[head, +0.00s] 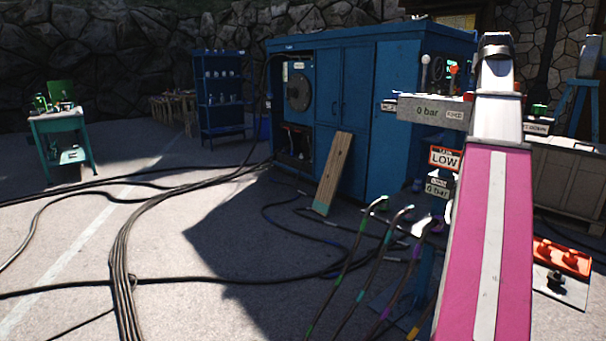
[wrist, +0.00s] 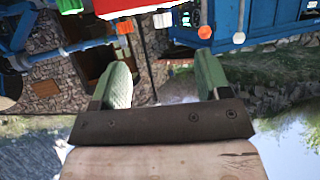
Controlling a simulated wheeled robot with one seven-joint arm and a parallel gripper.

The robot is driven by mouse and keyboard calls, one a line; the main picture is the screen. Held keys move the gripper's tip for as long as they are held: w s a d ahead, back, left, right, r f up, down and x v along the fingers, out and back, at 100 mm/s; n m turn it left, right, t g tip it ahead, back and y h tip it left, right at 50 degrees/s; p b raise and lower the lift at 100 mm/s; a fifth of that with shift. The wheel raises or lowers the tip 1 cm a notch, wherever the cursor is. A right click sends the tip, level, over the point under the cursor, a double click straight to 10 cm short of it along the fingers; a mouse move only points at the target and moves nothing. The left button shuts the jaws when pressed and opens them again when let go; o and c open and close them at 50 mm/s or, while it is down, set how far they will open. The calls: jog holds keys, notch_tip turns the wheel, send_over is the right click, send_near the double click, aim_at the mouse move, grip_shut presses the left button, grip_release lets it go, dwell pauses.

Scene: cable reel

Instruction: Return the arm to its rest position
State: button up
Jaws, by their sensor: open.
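My arm, pink with a white stripe, rises on the right of the head view. My gripper is not clearly visible there; the arm's far end hides it. In the wrist view my gripper (wrist: 160,80) shows two green fingers set well apart on a dark bar. It is open, and no object is visible between the fingers. The wrist view looks out at a tilted scene with blue frames and a stone wall.
A blue cabinet (head: 394,110) with a cable reel (head: 298,91) stands behind. A wooden plank (head: 333,174) leans on it. Black cables (head: 122,262) run over the ground, and several hoses (head: 345,270) stand left of my arm.

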jog(key=w+a+f+n+g+y, duration=0.15)
jog(key=a+f, duration=0.45)
jog(key=f, duration=0.7)
jog(key=w+a+f+g+y, duration=0.15)
jog(key=a+f, duration=0.45)
jog(key=f, duration=0.8)
jog(key=w+a+f+n+g+y, duration=0.1)
jog(key=a+f+g, duration=0.1)
jog(key=a+f, duration=0.8)
jog(key=s+a+f+n+g+y, duration=0.1)
jog(key=s+a+f, duration=0.4)
jog(key=f, duration=0.6)
jog(key=s+a+f+n+g, duration=0.1)
jog(key=s+a+f+g, duration=0.2)
jog(key=f, duration=0.9)
jog(key=s+a+f+n+g+y, duration=0.1)
jog(key=s+a+f+g, duration=0.1)
jog(key=s+a+f, duration=0.7)
jog(key=s+f, duration=0.3)
jog(key=shift+s+f+g+y, duration=0.15)
jog(key=shift+g+y, duration=0.15)
